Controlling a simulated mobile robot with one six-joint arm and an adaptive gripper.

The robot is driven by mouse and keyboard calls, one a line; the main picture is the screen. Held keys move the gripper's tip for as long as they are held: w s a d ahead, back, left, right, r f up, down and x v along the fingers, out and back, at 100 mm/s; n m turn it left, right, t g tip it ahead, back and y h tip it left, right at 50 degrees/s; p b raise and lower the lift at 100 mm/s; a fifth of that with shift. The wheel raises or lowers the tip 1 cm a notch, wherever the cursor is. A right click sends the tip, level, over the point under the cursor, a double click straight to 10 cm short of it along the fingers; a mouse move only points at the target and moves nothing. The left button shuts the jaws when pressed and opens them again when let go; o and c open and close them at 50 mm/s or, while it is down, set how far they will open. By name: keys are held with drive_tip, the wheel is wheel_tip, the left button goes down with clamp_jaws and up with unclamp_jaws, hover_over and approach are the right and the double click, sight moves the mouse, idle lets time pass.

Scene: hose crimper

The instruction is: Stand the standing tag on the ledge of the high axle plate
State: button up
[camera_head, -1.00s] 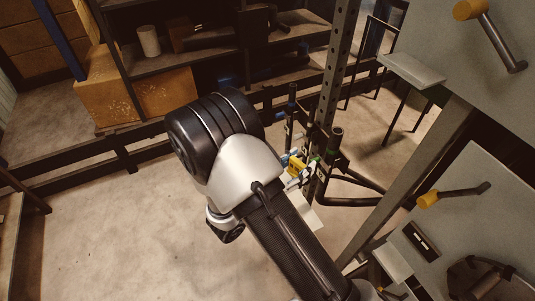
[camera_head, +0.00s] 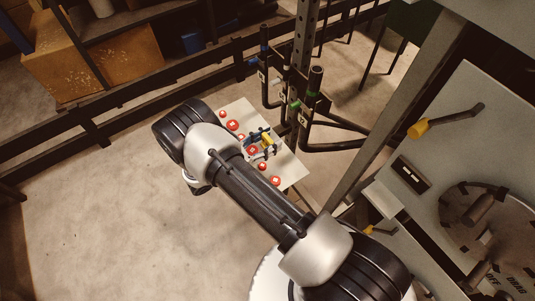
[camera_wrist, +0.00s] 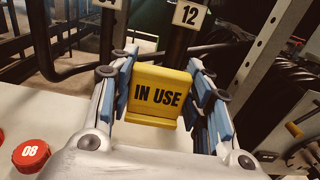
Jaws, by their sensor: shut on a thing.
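The yellow standing tag (camera_wrist: 160,97), marked IN USE, is between the blue-padded fingers of my gripper (camera_wrist: 164,80). My gripper is shut on it and holds it upright in the wrist view. In the head view the tag (camera_head: 267,139) shows small, with my gripper (camera_head: 261,143) around it, in front of a white board. Grey plates with yellow-handled cranks stand at the right of the head view, one plate (camera_head: 455,100) with a pale ledge (camera_head: 383,204) at its left edge. I cannot tell which plate is the high axle plate. My gripper is apart from this ledge.
The white board (camera_head: 238,108) carries several red discs, one marked 08 (camera_wrist: 30,154). Dark posts (camera_head: 314,82) with number labels, including 12 (camera_wrist: 189,14), stand just beyond my gripper. A dark rail (camera_head: 180,88) runs behind. Open floor (camera_head: 90,220) lies at left.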

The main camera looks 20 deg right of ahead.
drive_tip(key=shift+f+b, duration=0.9)
drive_tip(key=shift+f, duration=2.45)
drive_tip(key=shift+f, duration=0.15)
drive_tip(key=o, duration=0.9)
drive_tip(key=shift+c, duration=0.2)
